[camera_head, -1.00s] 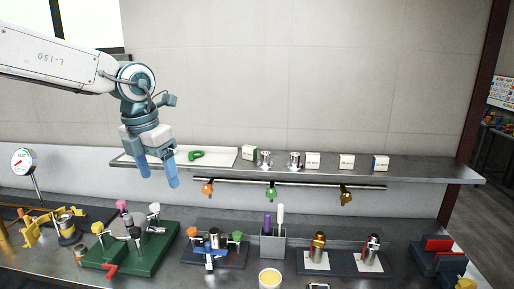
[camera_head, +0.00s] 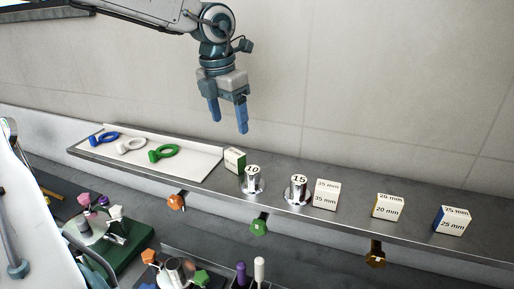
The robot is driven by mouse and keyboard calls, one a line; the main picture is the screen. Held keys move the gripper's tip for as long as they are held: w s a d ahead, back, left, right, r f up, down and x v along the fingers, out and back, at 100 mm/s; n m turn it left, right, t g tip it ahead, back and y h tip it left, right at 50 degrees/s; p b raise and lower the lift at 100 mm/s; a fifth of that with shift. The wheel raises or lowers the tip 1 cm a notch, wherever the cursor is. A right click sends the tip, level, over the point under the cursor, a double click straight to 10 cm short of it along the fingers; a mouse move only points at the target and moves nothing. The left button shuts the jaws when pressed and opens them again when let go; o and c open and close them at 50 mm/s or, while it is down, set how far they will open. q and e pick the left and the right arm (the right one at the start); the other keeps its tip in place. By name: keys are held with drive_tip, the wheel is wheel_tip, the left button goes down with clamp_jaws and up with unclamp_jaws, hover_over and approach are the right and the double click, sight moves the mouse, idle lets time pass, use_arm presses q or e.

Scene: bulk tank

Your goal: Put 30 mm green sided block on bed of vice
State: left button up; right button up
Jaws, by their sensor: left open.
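A block with a green side and white faces (camera_head: 235,160) stands on the wall shelf, just right of the white tray. The size printed on it is too small to read. My left gripper (camera_head: 228,123) hangs above and slightly behind this block in the picture, its two blue fingers pointing down. It is open and empty, apart from the block. My right gripper is not in view.
The shelf (camera_head: 405,232) also carries a white tray (camera_head: 190,170) with blue, white and green ringed pieces, two metal weights (camera_head: 253,180) marked 10 and 15, and blocks marked 35 mm (camera_head: 326,194), 20 mm (camera_head: 388,206) and 25 mm (camera_head: 452,220). Coloured knobs hang below.

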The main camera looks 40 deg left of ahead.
use_arm(q)
drive_tip(key=shift+w+f, duration=0.2)
drive_tip(key=p, duration=0.1)
hover_over(235, 152)
drive_tip(key=s, duration=0.2)
drive_tip(key=f, duration=0.4)
drive_tip(key=shift+w+f, duration=0.1)
drive_tip(key=shift+w, duration=0.15)
drive_tip(key=shift+w+a+f, duration=0.1)
drive_tip(key=shift+w+f, duration=0.1)
drive_tip(key=shift+f, duration=0.1)
drive_tip(key=shift+w+f+p, duration=0.2)
drive_tip(key=shift+p, duration=0.25)
drive_tip(key=f+p, duration=0.1)
drive_tip(key=f, duration=0.1)
drive_tip(key=f+p, duration=0.1)
drive_tip(key=shift+w+f, duration=0.2)
drive_tip(key=shift+f, duration=0.15)
drive_tip(key=shift+w+f, duration=0.15)
drive_tip(key=shift+f, duration=0.45)
drive_tip(key=shift+r, duration=0.1)
drive_tip(key=c, duration=1.2)
drive_tip(key=shift+o, duration=0.2)
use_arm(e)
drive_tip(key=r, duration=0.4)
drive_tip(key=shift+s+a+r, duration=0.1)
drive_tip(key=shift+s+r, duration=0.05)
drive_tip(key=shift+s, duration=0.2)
use_arm(q)
drive_tip(key=shift+r, duration=0.1)
